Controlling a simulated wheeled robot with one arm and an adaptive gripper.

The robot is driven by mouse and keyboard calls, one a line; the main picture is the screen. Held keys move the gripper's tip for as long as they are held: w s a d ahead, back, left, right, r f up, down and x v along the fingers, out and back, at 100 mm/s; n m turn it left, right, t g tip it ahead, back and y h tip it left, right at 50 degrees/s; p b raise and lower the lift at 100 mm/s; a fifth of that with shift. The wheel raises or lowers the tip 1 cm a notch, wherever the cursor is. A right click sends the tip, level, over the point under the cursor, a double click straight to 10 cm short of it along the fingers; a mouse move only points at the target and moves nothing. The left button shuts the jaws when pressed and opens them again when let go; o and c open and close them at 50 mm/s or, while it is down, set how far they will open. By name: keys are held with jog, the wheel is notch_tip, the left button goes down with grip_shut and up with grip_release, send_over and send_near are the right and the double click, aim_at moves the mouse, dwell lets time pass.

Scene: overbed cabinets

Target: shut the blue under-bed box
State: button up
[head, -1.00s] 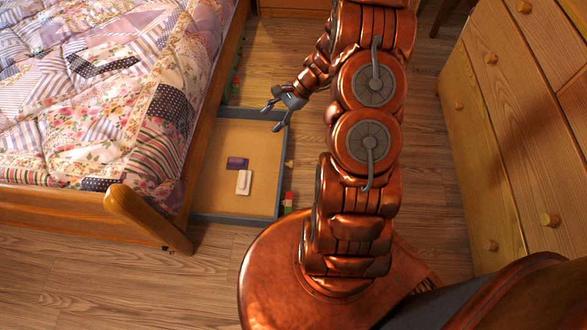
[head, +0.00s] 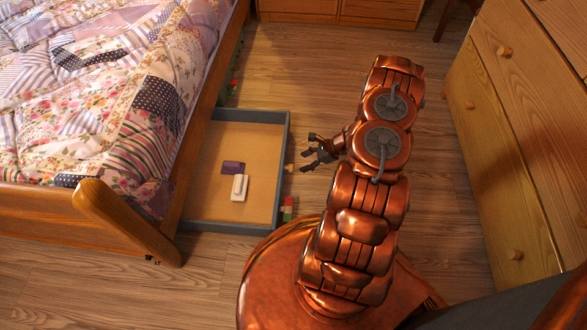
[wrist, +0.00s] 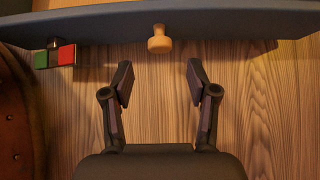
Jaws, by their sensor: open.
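The blue under-bed box (head: 286,150) is pulled out from beneath the bed, with its tan floor showing. A purple item (head: 233,167) and a white item (head: 239,188) lie inside it. Its front panel (wrist: 220,24) crosses the top of the wrist view, with a round wooden knob (wrist: 159,40) at the middle. My gripper (head: 306,160) is open and empty, just outside the front panel. In the wrist view my gripper (wrist: 158,75) has its fingers spread on either side of the knob's line, short of the knob and apart from it.
A red and green block piece (wrist: 56,57) is at the panel's left in the wrist view; it also shows in the head view (head: 288,209). The bed frame (head: 205,135) stands left, a wooden dresser (head: 500,150) right. Floor (head: 310,80) beyond the box is clear.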

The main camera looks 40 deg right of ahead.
jog(key=b+x, duration=0.2)
jog(key=x, duration=0.4)
jog(key=shift+w+a+f, duration=0.2)
jog(key=shift+a+f, duration=0.05)
jog(key=shift+a, duration=0.05)
grip_shut()
dwell(0.4)
